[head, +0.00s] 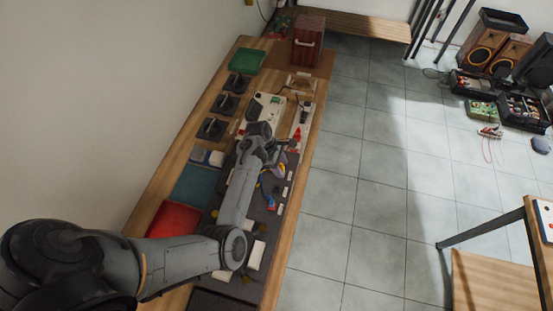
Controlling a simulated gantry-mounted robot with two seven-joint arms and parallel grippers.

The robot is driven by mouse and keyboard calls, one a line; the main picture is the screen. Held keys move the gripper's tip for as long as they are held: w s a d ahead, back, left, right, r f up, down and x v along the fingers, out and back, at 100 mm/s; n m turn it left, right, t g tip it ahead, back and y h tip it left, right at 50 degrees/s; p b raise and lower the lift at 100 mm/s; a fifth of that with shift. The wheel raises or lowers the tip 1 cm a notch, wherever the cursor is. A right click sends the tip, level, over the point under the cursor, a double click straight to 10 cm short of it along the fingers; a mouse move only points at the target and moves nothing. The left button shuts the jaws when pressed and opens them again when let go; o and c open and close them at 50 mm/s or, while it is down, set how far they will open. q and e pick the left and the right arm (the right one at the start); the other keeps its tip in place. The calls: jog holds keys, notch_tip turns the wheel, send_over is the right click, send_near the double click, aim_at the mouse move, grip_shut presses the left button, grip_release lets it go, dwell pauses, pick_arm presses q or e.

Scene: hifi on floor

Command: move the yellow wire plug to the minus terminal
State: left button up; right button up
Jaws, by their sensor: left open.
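My left arm reaches over the long wooden workbench (190,165), and its open left gripper (282,158) is above the tools in the bench's middle. I cannot tell whether it touches anything there. Two wooden speakers (486,45) with yellowish cones stand on the floor at the upper right, far from the gripper. The yellow wire plug and the minus terminal are too small or hidden to make out. A small device with thin red wires (489,132) lies on the floor in front of the crates. My right gripper is not in view.
Crates of parts (522,110) and a green board (482,111) lie near the speakers. A red toolbox (307,42) stands at the bench's far end. A wooden table (490,283) is at the lower right. The tiled floor (375,170) between is clear.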

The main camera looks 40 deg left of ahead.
aim_at(282, 168)
pick_arm(q)
jog(key=shift+x, duration=0.9)
jog(key=shift+c, duration=0.3)
grip_shut()
jog(key=shift+r+p, duration=0.75)
jog(key=shift+p, duration=0.15)
dwell(0.9)
jog(key=shift+r+p, duration=1.55)
jog(key=shift+p, duration=0.55)
